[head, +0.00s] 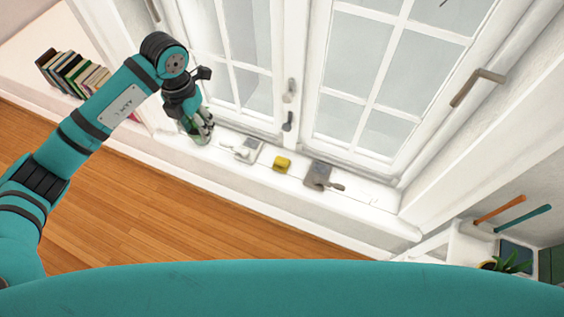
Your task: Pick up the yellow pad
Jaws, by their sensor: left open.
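The yellow pad (282,163) is a small yellow block lying on the white window sill (255,176). It sits between a whitish-grey object (243,149) on its left and a grey object with a handle (320,176) on its right. My left gripper (201,130) is open, over the left part of the sill, to the left of the pad and apart from it. A greenish glass-like item (190,133) shows just behind its fingers; I cannot tell whether they touch. My right gripper is not in view.
White windows with handles (463,87) rise behind the sill. Books (72,73) stand on a white surface at the upper left. A plant (510,262) and two rods, orange (499,209) and teal (522,219), are at the lower right. Wooden floor (130,200) lies in front.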

